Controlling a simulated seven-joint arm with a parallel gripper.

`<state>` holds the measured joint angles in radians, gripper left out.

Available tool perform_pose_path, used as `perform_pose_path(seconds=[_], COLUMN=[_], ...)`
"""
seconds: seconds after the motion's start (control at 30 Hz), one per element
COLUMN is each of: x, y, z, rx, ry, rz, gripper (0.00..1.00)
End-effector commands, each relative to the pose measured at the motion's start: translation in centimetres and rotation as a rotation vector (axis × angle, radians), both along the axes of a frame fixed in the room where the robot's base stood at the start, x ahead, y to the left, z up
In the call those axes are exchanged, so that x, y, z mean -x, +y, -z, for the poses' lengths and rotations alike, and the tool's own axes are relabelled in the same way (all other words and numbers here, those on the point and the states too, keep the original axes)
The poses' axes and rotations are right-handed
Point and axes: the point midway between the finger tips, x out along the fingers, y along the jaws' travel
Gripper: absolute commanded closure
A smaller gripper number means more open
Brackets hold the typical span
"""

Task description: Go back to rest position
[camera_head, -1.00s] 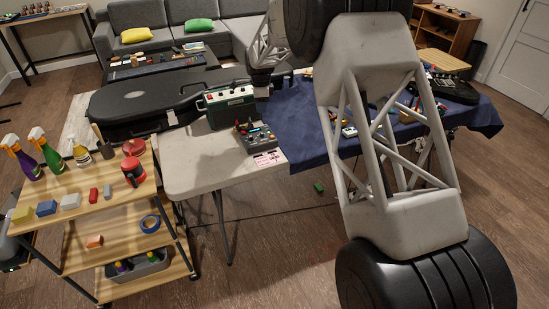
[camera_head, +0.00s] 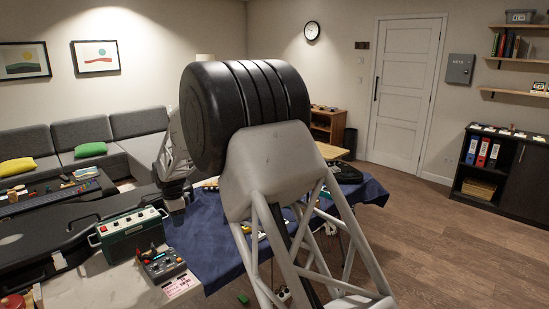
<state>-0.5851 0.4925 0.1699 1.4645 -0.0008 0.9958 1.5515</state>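My arm fills the middle of the view, with a large black joint and pale lattice links that rise in front of the table. Its far end comes down beside the green amplifier box (camera_head: 131,233). My gripper (camera_head: 176,206) is small and dark there, just right of the box and over the blue cloth. Its fingers cannot be made out, and I cannot tell whether it holds anything.
A blue cloth (camera_head: 205,245) covers the table's right part, partly hidden by my arm. A grey pedal box (camera_head: 162,264) stands in front of the amplifier. A black guitar case (camera_head: 40,225) lies at left. Open floor (camera_head: 440,245) lies at right, before a black cabinet (camera_head: 520,175).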

Motion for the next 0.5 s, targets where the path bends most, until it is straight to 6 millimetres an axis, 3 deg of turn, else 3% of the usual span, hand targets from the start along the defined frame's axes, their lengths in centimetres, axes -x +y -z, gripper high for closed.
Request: perform_pose_path(seconds=[0.1,0.5], x=[0.7,4.4], y=[-3.4,-14.2], z=[-2.6,-9.4], rx=[-0.004,-0.009], ry=[-0.011,-0.040], rz=[-0.035,-0.170], gripper=[0.72,0.72])
